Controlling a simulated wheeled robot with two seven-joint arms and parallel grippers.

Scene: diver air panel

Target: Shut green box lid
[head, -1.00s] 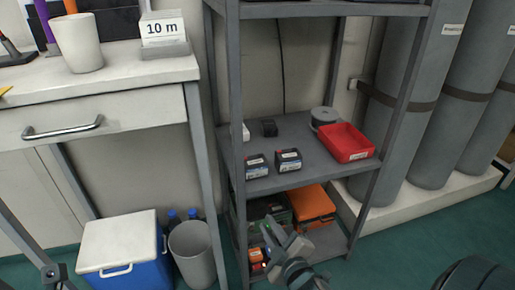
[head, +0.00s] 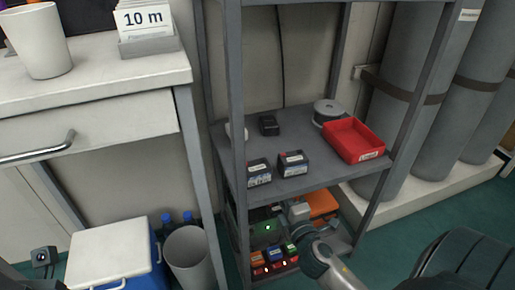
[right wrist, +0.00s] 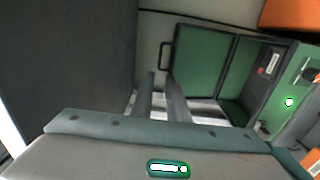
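The green box (head: 265,231) sits on the bottom shelf of the grey rack, partly hidden by a rack post and my right arm. In the right wrist view, a dark-framed green panel (right wrist: 204,62) with a dark handle shows beyond the fingers. It looks like the raised lid, but I cannot tell its exact angle. My right gripper (head: 297,211) is at the box on the bottom shelf. In the right wrist view its two fingers (right wrist: 161,82) are apart with nothing between them. Contact with the box cannot be told. My left gripper is not seen.
The middle shelf (head: 300,183) above holds a red tray (head: 354,140) and dark boxes. A bin (head: 188,254) and a blue cooler (head: 112,252) stand left of the rack.

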